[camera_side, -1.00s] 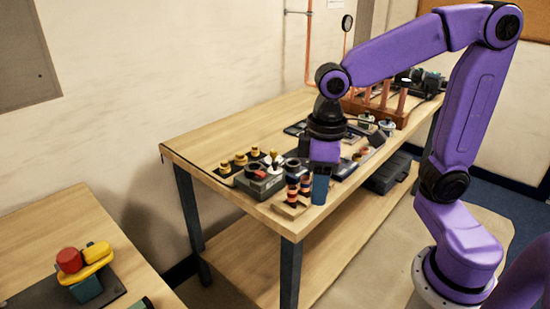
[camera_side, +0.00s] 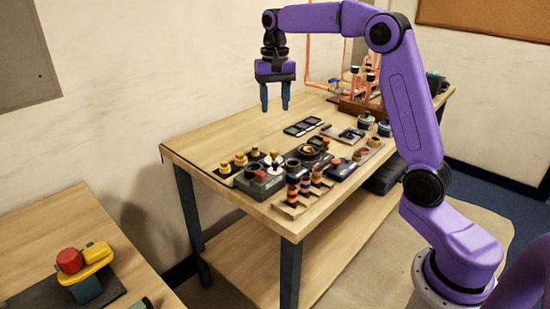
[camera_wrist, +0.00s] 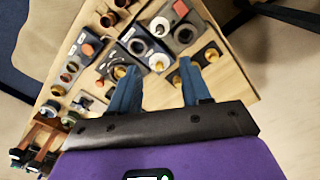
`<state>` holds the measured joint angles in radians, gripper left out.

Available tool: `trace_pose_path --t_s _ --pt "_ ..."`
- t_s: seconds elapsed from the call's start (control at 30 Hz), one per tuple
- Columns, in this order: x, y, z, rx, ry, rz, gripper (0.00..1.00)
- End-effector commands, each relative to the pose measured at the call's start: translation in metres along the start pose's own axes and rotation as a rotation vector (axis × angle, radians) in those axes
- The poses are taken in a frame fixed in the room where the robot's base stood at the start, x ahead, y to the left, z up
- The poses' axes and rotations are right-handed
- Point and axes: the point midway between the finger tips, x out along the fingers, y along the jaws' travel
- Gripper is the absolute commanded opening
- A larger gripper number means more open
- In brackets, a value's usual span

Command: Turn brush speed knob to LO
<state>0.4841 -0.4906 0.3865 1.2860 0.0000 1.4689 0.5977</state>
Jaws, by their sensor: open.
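My gripper (camera_side: 275,108) is open and empty, raised above the back of the workbench with its blue fingers pointing down. In the wrist view the open fingers (camera_wrist: 160,66) hang over the panel units. A grey control box (camera_side: 262,184) with a reddish cap and a dark round knob stands at the front of the bench; its dark knob (camera_wrist: 184,34) also shows in the wrist view. Beside it are a white disc with a yellow knob (camera_side: 274,158) and a dark unit with a round dial (camera_side: 293,164). I cannot read any label, so I cannot tell which is the brush speed knob.
Several yellow knobs (camera_side: 240,160) line the bench's left side. Copper-ringed posts (camera_side: 304,184) stand at the front corner. A rack with copper tubes (camera_side: 365,100) is at the back. The bench's left rear surface (camera_side: 205,135) is clear. A second table (camera_side: 40,235) is at lower left.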

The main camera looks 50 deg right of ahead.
Motion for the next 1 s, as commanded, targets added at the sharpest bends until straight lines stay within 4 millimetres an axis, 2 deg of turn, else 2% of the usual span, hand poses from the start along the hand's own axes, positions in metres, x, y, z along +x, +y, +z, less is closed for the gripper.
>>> trace_pose_path --t_s 0.17,0.8,1.0 --pt "0.017 0.001 0.000 0.003 -0.004 0.003 0.47" --pt "0.135 0.001 0.001 0.000 -0.005 0.003 0.47" --pt "0.161 0.001 0.001 -0.001 -0.003 0.002 0.47"
